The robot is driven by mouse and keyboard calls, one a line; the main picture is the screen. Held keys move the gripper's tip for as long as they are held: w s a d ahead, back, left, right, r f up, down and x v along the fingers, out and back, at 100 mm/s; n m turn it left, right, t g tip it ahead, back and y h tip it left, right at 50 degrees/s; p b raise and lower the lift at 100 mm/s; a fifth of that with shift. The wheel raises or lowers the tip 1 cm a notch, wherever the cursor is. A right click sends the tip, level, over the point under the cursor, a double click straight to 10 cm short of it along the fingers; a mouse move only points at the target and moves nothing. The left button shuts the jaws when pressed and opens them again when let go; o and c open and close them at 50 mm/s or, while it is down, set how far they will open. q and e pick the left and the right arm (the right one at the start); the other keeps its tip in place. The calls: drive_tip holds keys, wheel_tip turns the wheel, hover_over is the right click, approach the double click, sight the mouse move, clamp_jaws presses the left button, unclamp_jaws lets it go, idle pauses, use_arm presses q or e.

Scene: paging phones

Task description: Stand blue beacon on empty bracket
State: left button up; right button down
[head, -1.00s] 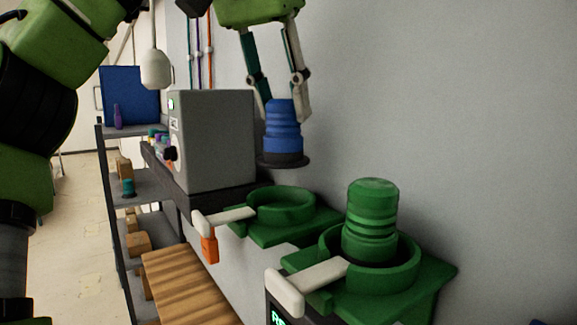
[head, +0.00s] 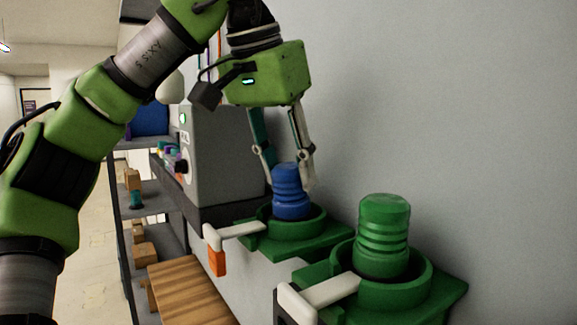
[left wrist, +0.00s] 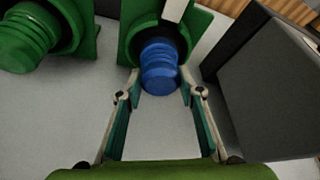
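The blue beacon (head: 290,192) stands upright inside the ring of the far green bracket (head: 312,238). Its dark base is hidden by the ring in the head view, so I cannot tell whether it is fully seated. My right gripper is not in view.
A green beacon (head: 382,235) stands in the near green bracket (head: 440,292). White levers (head: 235,231) stick out from both brackets. A grey box (head: 222,150) stands left of the beacon, against the wall. A wooden bench (head: 185,292) and a shelf (head: 165,200) are at lower left.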

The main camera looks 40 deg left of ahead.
use_arm(q)
drive_tip(key=shift+o, duration=1.3)
drive_tip(key=shift+w+d+f, duration=0.1)
drive_tip(key=shift+w, duration=0.45)
drive_tip(key=v, duration=1.2)
drive_tip(key=shift+s, duration=0.15)
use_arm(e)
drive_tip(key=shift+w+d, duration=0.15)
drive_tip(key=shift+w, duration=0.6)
